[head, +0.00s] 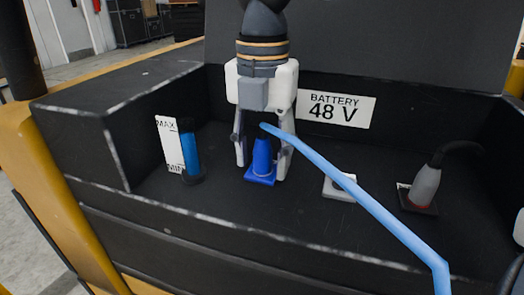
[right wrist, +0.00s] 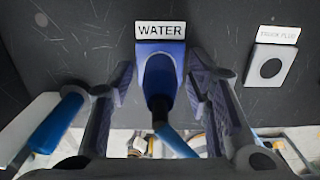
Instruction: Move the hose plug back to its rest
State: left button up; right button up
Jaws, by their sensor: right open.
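The blue hose plug (head: 262,160) stands upright on a blue base in the dark recess. A light-blue hose (head: 375,208) runs from its top toward the lower right. In the right wrist view the plug (right wrist: 160,75) sits below a "WATER" label (right wrist: 160,30). My right gripper (head: 264,160) is open, its fingers on either side of the plug; the right wrist view (right wrist: 162,85) shows gaps on both sides. A light-grey plate (head: 340,187) lies to the right of the plug; in the right wrist view this plate (right wrist: 256,68) has a dark round hole. My left gripper is not in view.
A blue level gauge (head: 190,150) with a MAX/MIN strip stands close left of the gripper. A grey plug (head: 426,185) with a black cable stands at the right. A "BATTERY 48 V" sign (head: 336,109) is on the back wall. The hose crosses in front of the plate.

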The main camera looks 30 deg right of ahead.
aim_at(263, 125)
grip_shut()
jog(key=shift+r, duration=3)
jog(key=shift+r, duration=3)
